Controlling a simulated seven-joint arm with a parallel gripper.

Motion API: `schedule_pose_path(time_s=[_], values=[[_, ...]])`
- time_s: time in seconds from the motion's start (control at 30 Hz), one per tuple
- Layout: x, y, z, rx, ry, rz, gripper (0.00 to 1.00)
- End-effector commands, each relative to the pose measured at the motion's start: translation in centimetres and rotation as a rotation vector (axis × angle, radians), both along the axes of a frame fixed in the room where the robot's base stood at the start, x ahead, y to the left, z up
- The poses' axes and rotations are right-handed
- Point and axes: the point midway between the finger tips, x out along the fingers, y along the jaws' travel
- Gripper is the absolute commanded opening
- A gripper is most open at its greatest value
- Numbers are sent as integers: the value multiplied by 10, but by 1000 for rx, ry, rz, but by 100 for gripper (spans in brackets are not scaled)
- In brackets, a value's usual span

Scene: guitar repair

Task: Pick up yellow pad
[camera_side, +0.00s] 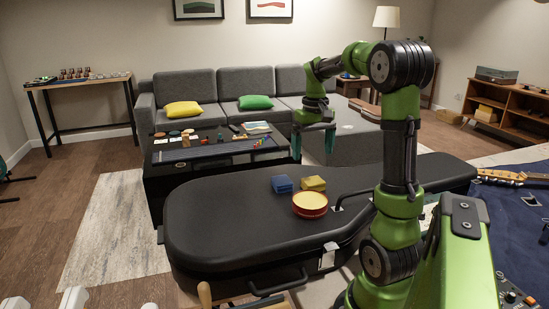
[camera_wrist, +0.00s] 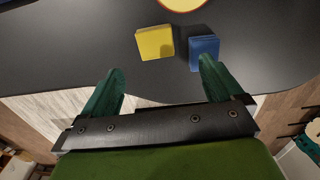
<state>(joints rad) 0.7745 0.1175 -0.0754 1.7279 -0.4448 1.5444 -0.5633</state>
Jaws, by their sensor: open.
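The yellow pad (camera_side: 313,183) is a small square block lying on the black guitar case (camera_side: 220,215). In the wrist view the yellow pad (camera_wrist: 155,42) lies ahead of my fingertips, between their lines. A blue pad (camera_side: 282,184) lies just beside it, and the blue pad also shows in the wrist view (camera_wrist: 204,52), near my right-hand finger. My gripper (camera_side: 313,140) is open and empty, raised above and behind the pads in the side view. Its green fingers (camera_wrist: 160,80) are spread apart in the wrist view and touch nothing visible.
A round red-rimmed yellow tin (camera_side: 310,205) stands on the case close to the pads. A black low table (camera_side: 210,150) with small items is behind the case. A sofa (camera_side: 225,90) stands further back. The left part of the case top is clear.

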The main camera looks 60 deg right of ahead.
Motion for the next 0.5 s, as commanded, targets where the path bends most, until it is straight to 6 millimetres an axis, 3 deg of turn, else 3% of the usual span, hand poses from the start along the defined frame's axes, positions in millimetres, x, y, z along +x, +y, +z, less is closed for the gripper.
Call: schedule_pose_path(time_s=[0.2,0.5], values=[[-1,0,-37,2,1,-1,94],[-3,-3,-63,2,1,-3,94]])
